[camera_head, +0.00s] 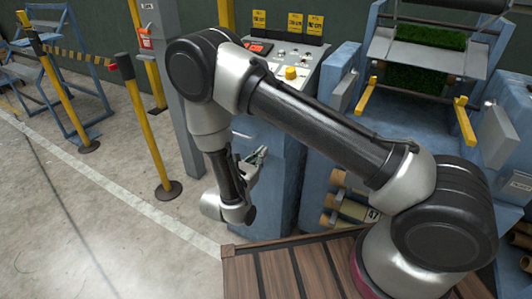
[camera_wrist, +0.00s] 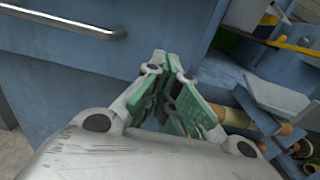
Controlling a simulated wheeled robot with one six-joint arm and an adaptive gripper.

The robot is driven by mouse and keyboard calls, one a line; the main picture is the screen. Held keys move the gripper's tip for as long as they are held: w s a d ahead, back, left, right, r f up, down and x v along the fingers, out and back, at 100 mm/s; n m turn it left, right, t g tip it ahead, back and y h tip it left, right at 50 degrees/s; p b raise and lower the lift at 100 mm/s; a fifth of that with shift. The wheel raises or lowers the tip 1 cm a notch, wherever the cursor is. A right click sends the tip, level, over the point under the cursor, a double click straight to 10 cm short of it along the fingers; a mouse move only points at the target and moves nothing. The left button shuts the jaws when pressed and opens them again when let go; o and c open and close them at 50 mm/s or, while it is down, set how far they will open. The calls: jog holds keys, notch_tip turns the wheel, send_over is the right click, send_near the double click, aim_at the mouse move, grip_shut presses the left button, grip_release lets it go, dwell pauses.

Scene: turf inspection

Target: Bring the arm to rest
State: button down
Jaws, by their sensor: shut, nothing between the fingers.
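My arm (camera_head: 315,125) reaches from my base at the lower right up over to the left, then folds down at the wrist. My gripper (camera_head: 260,154) is small in the head view, in front of the blue control cabinet. In the wrist view my gripper (camera_wrist: 170,62) shows grey links and green finger pads, with the fingertips close together. It is shut and holds nothing. No touch with the cabinet can be made out.
A blue control cabinet (camera_head: 265,190) with a button panel (camera_head: 290,60) stands behind my arm. A blue machine with green turf (camera_head: 420,78) is at the right. Yellow posts (camera_head: 145,125) stand at the left. Rolls (camera_head: 350,210) lie low beside the cabinet. Floor at left is open.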

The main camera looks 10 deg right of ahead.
jog(key=v, duration=0.9)
jog(key=s+d+f+m+g+h, duration=0.1)
jog(key=s+d+m+g+h, duration=0.1)
jog(key=s+d+g, duration=0.35)
jog(key=s+d+r+m+g+y, duration=0.1)
jog(key=s+d+r+m+y, duration=0.3)
jog(key=d+r+m, duration=0.4)
jog(key=s+d+r+m+g+y, duration=0.1)
jog(key=s+d+r+m+y, duration=0.4)
jog(key=d+r+m, duration=0.4)
jog(key=s+d+r+m+g+y, duration=0.2)
jog(key=s+d+r+m+y, duration=0.2)
jog(key=d+r+m, duration=0.5)
notch_tip(320, 180, up, 8)
jog(key=shift+s+f, duration=0.2)
jog(key=shift+s, duration=0.35)
